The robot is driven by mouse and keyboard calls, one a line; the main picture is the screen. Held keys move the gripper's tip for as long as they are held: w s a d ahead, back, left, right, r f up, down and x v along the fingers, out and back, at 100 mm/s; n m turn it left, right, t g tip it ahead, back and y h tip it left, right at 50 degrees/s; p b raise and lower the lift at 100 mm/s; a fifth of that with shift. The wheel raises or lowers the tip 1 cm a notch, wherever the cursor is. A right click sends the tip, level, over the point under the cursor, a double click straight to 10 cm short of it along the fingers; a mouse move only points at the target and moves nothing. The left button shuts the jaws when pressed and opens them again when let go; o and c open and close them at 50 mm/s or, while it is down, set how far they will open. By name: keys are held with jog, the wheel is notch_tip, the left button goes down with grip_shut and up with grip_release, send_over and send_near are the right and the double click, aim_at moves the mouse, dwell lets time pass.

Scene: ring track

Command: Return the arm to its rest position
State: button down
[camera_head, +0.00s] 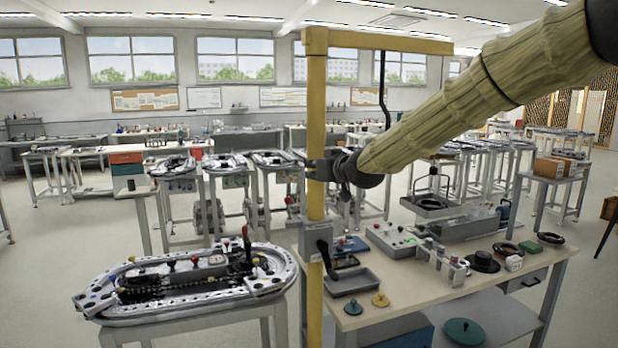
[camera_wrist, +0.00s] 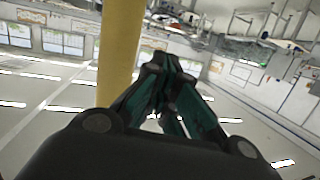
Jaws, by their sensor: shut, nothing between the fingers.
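My arm, in a tan fabric sleeve, reaches from the upper right of the head view down to the middle. My gripper (camera_head: 345,198) hangs at its end, right beside the yellow post (camera_head: 316,130), above the workbench. Whether it touches the post I cannot tell. In the wrist view my gripper (camera_wrist: 160,75) shows dark green fingers closed together with nothing between them. The yellow post (camera_wrist: 120,55) stands close to the left of the fingers there, and the room appears tilted upside down.
The oval ring track (camera_head: 190,310) lies on a stand at the lower left. The workbench (camera_head: 420,305) at the right carries a grey tray (camera_head: 355,282), a control box (camera_head: 390,242) and several small parts. Open floor (camera_head: 60,275) lies at the left.

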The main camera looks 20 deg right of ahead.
jog(key=shift+s+r, duration=0.15)
jog(key=s+a+f+m+g, duration=0.1)
jog(key=s+f+g, duration=0.15)
jog(key=f, duration=1.05)
jog(key=s+a+f+g+h, duration=0.15)
jog(key=s+f, duration=0.25)
jog(key=f, duration=0.9)
jog(key=s+a+f+m+g+y, duration=0.15)
jog(key=s+f, duration=0.25)
jog(key=f, duration=0.9)
jog(key=s+f+g+h, duration=0.2)
jog(key=s+f+g, duration=0.2)
jog(key=s+f, duration=1.6)
jog(key=s+f+g+h, duration=0.1)
jog(key=s+f, duration=0.5)
jog(key=s, duration=0.9)
jog(key=s+d+f+g+h+b, duration=0.1)
jog(key=s+f+g, duration=0.3)
jog(key=s, duration=1.1)
notch_tip(320, 180, down, 3)
jog(key=shift+d+f, duration=0.1)
jog(key=shift+d, duration=0.15)
